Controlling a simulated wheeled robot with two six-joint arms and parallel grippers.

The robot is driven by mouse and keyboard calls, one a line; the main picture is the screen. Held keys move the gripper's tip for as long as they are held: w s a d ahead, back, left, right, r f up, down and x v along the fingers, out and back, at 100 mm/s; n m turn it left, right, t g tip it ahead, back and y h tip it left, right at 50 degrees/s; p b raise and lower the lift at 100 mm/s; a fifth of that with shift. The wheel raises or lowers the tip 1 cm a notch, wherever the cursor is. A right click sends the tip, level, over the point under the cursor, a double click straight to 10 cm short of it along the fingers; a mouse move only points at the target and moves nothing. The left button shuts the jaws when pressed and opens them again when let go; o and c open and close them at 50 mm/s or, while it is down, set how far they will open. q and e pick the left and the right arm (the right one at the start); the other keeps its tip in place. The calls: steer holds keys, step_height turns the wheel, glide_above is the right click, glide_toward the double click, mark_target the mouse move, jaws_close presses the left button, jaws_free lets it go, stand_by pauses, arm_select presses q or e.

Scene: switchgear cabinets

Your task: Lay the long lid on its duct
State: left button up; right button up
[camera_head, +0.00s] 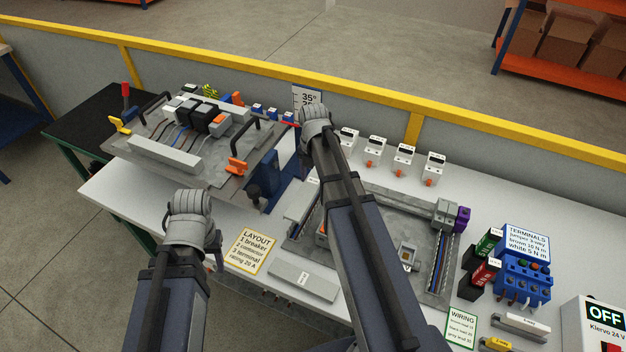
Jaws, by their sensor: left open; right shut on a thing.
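A pale grey flat strip (299,200), which looks like the long lid, shows beside my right forearm, just left of the slotted duct (305,224) on the grey mounting plate (435,297). The strip's far end is hidden. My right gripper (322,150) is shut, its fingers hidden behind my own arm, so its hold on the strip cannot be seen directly. Another slotted duct with coloured wires (441,262) runs along the plate's right side. My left gripper (218,255) is open above the table's front left, left of the layout card; its fingers are mostly hidden.
A tilted wired panel (190,150) stands at the left. Several white devices (404,157) line the back. A blue terminal block (522,275) stands at the right.

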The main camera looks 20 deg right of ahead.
steer(key=shift+f, duration=0.1)
steer(key=shift+f+b, duration=2.8)
steer(key=shift+b, duration=0.1)
steer(key=shift+f+b, duration=0.25)
steer(key=shift+b, duration=0.05)
steer(key=o, duration=1.5)
steer(key=shift+r, duration=0.15)
step_height(320, 180, up, 8)
steer(key=p, duration=0.8)
steer(key=shift+s+f, duration=0.1)
steer(key=shift+f, duration=0.1)
